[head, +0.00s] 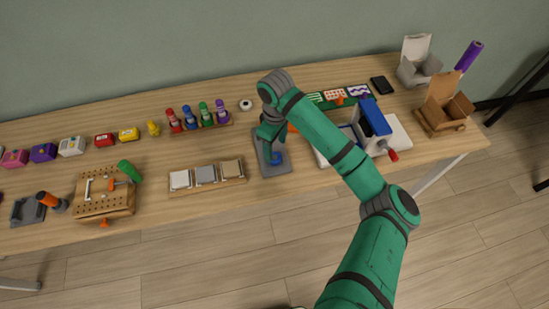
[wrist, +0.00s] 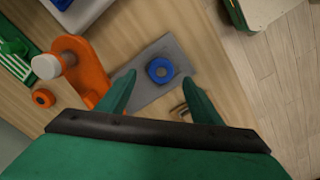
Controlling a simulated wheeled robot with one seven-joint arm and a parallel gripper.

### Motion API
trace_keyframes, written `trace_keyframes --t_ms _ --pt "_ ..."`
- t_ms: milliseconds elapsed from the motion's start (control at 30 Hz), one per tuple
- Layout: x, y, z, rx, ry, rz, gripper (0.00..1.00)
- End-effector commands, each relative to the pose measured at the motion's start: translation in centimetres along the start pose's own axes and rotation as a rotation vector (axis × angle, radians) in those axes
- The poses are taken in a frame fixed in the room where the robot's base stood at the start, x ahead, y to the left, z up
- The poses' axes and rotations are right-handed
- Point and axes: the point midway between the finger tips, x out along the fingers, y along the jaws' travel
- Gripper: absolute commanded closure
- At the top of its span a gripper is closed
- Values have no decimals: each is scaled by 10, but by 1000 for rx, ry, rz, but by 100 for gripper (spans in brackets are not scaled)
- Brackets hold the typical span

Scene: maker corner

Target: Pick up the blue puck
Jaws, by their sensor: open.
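The blue puck (wrist: 160,70) is a small ring-like piece with a dark centre. It lies on a grey plate (wrist: 150,98) on the wooden table. In the head view the blue puck (head: 276,158) shows partly, just beside and below my gripper (head: 271,142). In the wrist view my gripper (wrist: 158,77) is open, its green fingers pointing toward the puck, one on either side of it in the picture. Nothing is between the fingers' near parts. I cannot tell the exact height of the fingertips above the plate.
An orange part with a round post (wrist: 90,70) stands close by the left finger in the wrist view. In the head view, a tray of square tiles (head: 206,176) lies left of the plate (head: 272,168). A blue-and-white machine (head: 374,118) stands to the right, partly behind my arm.

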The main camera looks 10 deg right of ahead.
Motion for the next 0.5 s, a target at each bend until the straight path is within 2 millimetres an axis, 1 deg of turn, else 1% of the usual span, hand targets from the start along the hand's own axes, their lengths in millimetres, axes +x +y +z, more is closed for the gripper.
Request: trace_keyframes --t_ms 133,333,400,500 --pt "13 -1 0 0 -1 -1 40" --pt "42 -3 -1 2 -1 -2 40" --pt "48 -3 -2 1 1 -2 40" --pt "52 -3 -2 1 1 -1 40"
